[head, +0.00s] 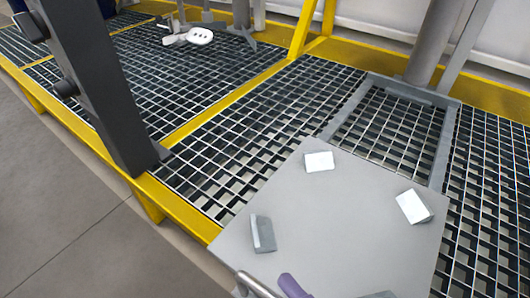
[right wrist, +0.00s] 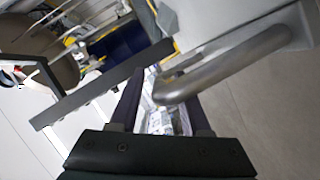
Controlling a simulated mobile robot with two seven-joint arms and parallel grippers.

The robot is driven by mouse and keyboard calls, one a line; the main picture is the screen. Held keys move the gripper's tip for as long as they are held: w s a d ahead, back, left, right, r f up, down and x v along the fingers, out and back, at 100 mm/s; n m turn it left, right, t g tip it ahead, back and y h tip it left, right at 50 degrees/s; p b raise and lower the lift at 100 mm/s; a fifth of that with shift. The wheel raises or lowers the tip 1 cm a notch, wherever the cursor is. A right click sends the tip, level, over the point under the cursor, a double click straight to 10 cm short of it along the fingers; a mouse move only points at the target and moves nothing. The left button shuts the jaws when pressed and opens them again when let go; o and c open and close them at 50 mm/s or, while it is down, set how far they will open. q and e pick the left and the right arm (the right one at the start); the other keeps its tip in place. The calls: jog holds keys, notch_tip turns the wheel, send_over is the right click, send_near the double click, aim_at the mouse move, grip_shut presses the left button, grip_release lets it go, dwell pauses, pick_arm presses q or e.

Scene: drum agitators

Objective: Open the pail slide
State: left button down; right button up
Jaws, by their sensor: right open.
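The pail slide is a flat grey plate (head: 330,230) with three small wedge-like blocks on top, lying over the grating at the lower middle of the head view. A metal bar handle (head: 258,287) shows at its near edge, partly cut off by the frame. In the right wrist view the bent round handle (right wrist: 225,65) comes in from the upper right and its bend is at my right gripper (right wrist: 163,88). That gripper is open, with its dark fingers beside the bend; I cannot tell whether they touch it. A purple fingertip shows near the handle in the head view. My left gripper is not in view.
Yellow-framed grating (head: 230,150) spreads around and behind the plate. A dark upright post (head: 95,90) stands at the left, and a grey pole (head: 432,45) at the back right. Bare grey floor (head: 70,190) is free at the lower left.

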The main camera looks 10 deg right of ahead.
jog(key=p+v, duration=0.3)
jog(key=v, duration=0.7)
jog(key=shift+r, duration=0.1)
